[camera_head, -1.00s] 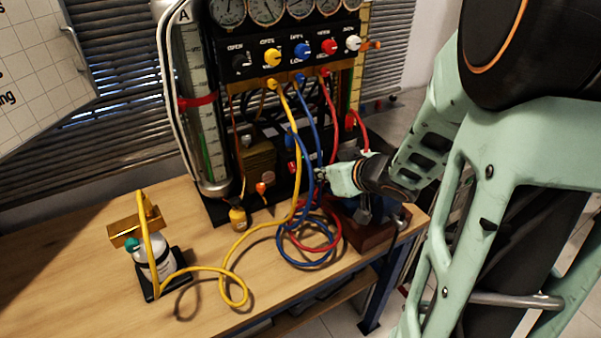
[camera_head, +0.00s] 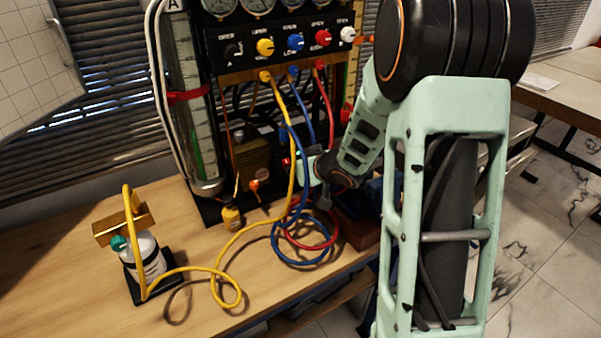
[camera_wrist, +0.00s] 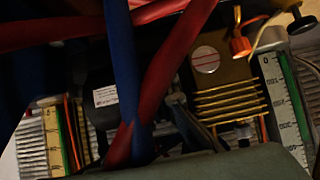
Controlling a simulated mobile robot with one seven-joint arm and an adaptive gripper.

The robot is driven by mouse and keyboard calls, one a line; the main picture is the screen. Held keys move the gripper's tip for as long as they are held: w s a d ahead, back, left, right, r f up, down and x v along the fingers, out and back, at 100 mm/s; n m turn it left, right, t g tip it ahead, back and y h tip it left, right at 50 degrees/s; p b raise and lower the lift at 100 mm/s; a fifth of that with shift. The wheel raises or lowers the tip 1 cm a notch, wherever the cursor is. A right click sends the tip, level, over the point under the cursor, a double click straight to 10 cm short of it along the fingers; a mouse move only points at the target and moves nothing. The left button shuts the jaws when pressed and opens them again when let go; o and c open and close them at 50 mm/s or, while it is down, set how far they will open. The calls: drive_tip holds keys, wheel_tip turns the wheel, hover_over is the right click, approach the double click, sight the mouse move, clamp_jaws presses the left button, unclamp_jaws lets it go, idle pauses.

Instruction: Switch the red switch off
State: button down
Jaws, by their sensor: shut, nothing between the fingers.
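A small red part, apparently the red switch (camera_head: 286,161), shows low on the dark rig behind the hanging hoses. A small green spot shows just to its right. Whether the switch is on or off cannot be told. My gripper (camera_head: 301,167) is shut and empty, close to the right of the red part, with its tips partly behind the blue hose. Whether it touches the switch cannot be told. The wrist view does not show the switch clearly; hoses cross the middle of it.
Yellow (camera_head: 282,110), blue (camera_head: 305,108) and red (camera_head: 327,95) hoses hang from the panel (camera_head: 245,62) around my gripper. The blue hose (camera_wrist: 121,70) crosses close before the wrist camera. A brass finned block (camera_wrist: 228,100) stands beyond.

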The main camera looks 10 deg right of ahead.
drive_tip(key=shift+w+a+f, duration=0.1)
drive_tip(key=shift+w+f, duration=0.15)
drive_tip(key=shift+w, duration=0.05)
drive_tip(key=shift+f+b, duration=0.4)
drive_tip(key=shift+b, duration=0.5)
drive_tip(key=b, duration=0.1)
drive_tip(key=t+b, duration=0.1)
drive_tip(key=b, duration=0.1)
drive_tip(key=shift+w+a+f, duration=0.1)
drive_tip(key=shift+w+f, duration=0.1)
drive_tip(key=shift+f, duration=0.15)
drive_tip(key=shift+r+p, duration=1.05)
drive_tip(key=shift+r, duration=0.2)
